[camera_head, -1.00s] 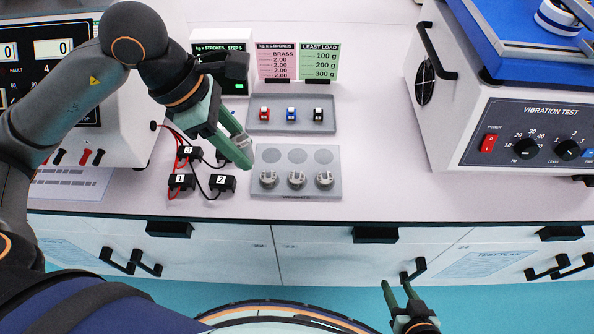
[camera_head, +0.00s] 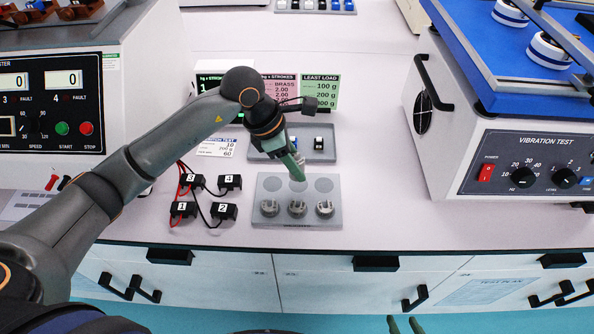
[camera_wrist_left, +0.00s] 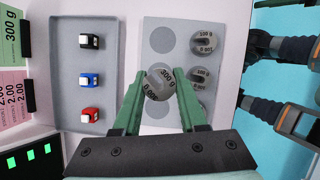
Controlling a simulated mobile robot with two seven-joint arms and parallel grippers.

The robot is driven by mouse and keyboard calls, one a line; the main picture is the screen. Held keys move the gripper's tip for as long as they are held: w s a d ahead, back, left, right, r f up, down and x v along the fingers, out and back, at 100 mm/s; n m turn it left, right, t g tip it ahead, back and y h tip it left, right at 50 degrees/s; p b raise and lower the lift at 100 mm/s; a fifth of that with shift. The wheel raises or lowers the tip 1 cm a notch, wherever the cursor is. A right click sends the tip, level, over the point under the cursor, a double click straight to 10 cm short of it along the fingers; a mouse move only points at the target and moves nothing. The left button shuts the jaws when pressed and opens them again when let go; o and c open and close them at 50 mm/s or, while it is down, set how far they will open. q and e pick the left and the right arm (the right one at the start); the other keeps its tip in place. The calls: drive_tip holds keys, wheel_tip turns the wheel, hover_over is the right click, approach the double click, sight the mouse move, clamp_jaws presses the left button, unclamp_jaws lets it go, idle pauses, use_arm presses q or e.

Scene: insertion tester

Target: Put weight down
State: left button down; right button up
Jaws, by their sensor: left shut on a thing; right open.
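My left gripper (camera_head: 299,176) is shut on a round grey weight. In the left wrist view the weight (camera_wrist_left: 160,82) sits between its green fingers and reads 300 g. It is over the middle spot of the empty row on a grey weight tray (camera_head: 334,203). Whether it touches the tray cannot be told. In the head view the gripper hides it. Three other weights (camera_head: 270,208) (camera_head: 297,208) (camera_head: 324,208) stand in the tray's front row. My right gripper (camera_head: 405,324) is open, with only its fingertips showing at the bottom edge.
Behind the weight tray lies a second tray (camera_wrist_left: 62,98) with red, blue and black blocks. Numbered black clips with wires (camera_head: 205,197) lie to the left. The vibration tester (camera_head: 520,140) stands at the right. Bench between it and the weight tray is clear.

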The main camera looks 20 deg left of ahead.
sight(297, 185)
use_arm(q)
drive_tip(key=shift+w+d+f, duration=0.15)
drive_tip(key=shift+w+f, duration=0.05)
drive_tip(key=shift+f, duration=1.55)
drive_tip(key=shift+f, duration=0.1)
drive_tip(key=c, duration=0.9)
unclamp_jaws()
drive_tip(key=shift+f, duration=0.15)
drive_tip(key=o, duration=0.4)
drive_tip(key=shift+o, duration=0.2)
drive_tip(key=shift+r, duration=0.3)
drive_tip(key=v, duration=1.2)
